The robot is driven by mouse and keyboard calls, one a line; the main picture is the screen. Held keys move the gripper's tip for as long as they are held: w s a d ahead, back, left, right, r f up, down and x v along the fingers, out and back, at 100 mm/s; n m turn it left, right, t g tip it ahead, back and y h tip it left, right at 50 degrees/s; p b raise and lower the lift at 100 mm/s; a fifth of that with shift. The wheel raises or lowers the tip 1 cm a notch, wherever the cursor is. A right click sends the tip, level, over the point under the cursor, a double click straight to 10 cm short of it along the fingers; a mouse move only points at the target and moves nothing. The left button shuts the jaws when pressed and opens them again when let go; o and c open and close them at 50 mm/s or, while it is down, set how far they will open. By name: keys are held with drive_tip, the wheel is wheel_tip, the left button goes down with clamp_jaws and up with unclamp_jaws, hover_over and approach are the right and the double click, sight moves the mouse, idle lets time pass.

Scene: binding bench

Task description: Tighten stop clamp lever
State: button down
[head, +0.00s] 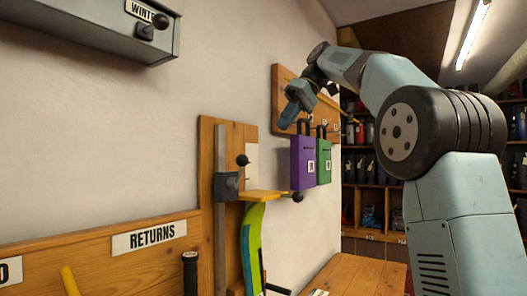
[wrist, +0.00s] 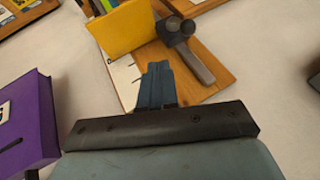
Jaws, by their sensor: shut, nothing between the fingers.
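A dark clamp block (head: 227,187) sits on a grey upright rail (head: 221,240) fixed to a wooden board. A lever with a black ball knob (head: 242,160) rises from the block. A yellow stop plate (head: 262,194) juts out to the right, above a green and blue ski or board tip. My gripper (head: 288,118) is above and right of the clamp, apart from it, pointing down. In the wrist view, my gripper's fingers (wrist: 155,82) are together and empty. The yellow plate (wrist: 125,28), dark knobs (wrist: 180,27) and rail (wrist: 195,64) lie beyond the fingertips.
A purple case (head: 302,162) and a green case (head: 323,160) hang on the wall right of the clamp, close below my arm. A second black knob (head: 297,197) shows beneath the purple case. A wooden bench (head: 355,275) stands lower right. A "RETURNS" sign (head: 149,236) is lower left.

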approach(240, 171)
drive_tip(key=w+d+f, duration=0.1)
drive_tip(key=w+f, duration=0.2)
drive_tip(key=w, duration=0.1)
drive_tip(key=shift+s+a+f, duration=0.1)
drive_tip(key=shift+s+a, duration=1)
drive_tip(key=shift+a, duration=0.2)
